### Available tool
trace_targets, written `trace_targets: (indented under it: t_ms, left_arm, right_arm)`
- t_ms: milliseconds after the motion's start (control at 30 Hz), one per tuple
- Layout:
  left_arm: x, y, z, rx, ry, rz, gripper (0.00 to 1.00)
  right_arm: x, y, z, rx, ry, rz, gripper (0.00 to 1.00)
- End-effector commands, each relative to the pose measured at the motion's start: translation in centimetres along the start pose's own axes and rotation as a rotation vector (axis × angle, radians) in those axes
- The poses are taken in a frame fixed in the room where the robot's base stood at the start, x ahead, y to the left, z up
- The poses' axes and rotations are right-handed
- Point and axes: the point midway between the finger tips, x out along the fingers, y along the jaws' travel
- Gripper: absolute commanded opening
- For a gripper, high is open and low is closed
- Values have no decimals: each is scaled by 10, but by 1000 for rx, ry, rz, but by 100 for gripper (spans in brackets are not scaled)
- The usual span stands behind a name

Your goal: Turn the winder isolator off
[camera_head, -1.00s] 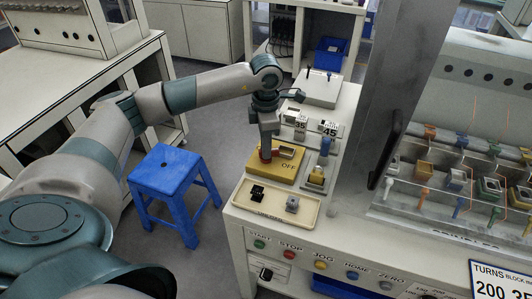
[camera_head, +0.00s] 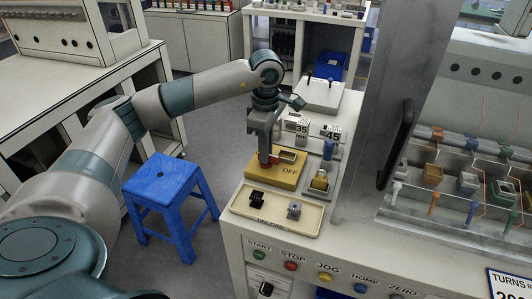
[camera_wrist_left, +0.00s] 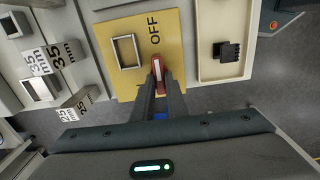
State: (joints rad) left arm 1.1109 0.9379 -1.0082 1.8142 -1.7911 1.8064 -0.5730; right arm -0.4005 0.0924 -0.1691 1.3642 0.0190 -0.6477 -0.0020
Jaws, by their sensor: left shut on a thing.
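The winder isolator is a yellow block (camera_head: 290,175) marked OFF on the bench top, with a raised rectangular frame on it. A red lever (camera_head: 274,161) sits on the block, and my left gripper (camera_head: 265,162) points down at it. In the left wrist view the yellow plate (camera_wrist_left: 134,78) shows the OFF lettering beside the pale frame. The red and white lever (camera_wrist_left: 158,68) is between the tips of my left gripper (camera_wrist_left: 160,80), which is shut on it. The lever's lower part is hidden by the fingers. My right gripper is not in view.
A cream tray (camera_head: 262,221) with a black part (camera_head: 257,197) and a grey part (camera_head: 294,209) lies in front of the block. Blocks marked 35 (camera_head: 296,124) and 45 stand behind. A grey post (camera_head: 382,110) rises at right. A blue stool (camera_head: 165,180) stands left on the floor.

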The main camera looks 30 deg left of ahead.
Motion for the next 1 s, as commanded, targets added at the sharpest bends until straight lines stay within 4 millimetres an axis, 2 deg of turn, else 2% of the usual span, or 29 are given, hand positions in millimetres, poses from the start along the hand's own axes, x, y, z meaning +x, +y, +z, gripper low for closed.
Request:
trace_targets:
  t_ms: [333, 367, 400, 433, 767, 1000]
  left_arm:
    - [-2, 1, 0, 4, 0, 3, 0]
    - [-2, 1, 0, 4, 0, 3, 17]
    - [-2, 1, 0, 3, -1, 3, 27]
    - [-2, 1, 0, 3, 0, 3, 31]
    - [-1, 0, 0, 3, 0, 1, 31]
    - [-15, 1, 0, 3, -2, 2, 31]
  right_arm:
    - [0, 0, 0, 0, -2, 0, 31]
    - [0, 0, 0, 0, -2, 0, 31]
    - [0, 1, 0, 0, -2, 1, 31]
    - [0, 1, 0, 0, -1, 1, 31]
    - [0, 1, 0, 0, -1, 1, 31]
    - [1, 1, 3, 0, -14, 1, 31]
